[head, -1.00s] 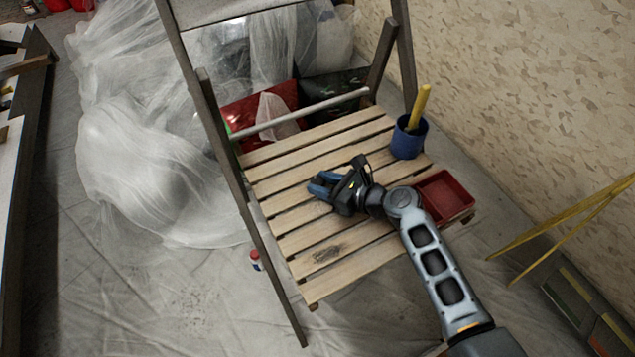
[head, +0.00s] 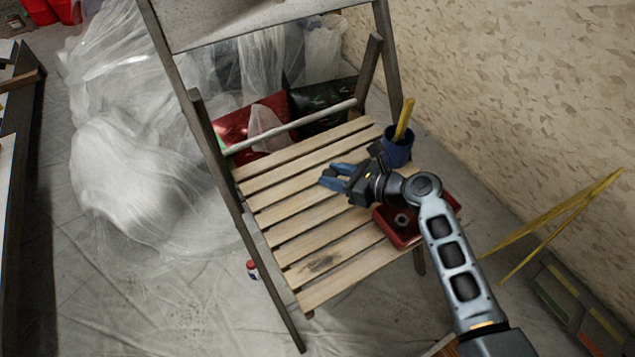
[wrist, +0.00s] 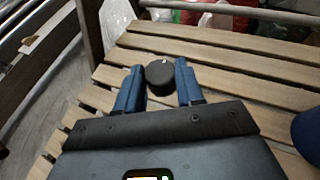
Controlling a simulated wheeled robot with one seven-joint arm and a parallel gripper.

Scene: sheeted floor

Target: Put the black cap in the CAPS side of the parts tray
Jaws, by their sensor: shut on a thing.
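My gripper (head: 330,176) is over the slatted wooden chair seat (head: 322,265), pointing left. In the wrist view its two blue fingers (wrist: 158,76) are closed on the black cap (wrist: 160,73), a short dark round piece with a small light mark on it. The cap is hard to make out in the head view. The red parts tray (head: 397,239) sits at the right edge of the seat, behind and below my wrist. My arm covers part of it. A grey ring-shaped piece (head: 402,219) lies in its visible part. No CAPS label is readable.
A blue cup (head: 398,152) with a yellow handle stands at the seat's back right, close to my wrist. The chair's bar and side frame (head: 225,180) rise at the back and left. A small red-and-white bottle (head: 252,269) is on the floor.

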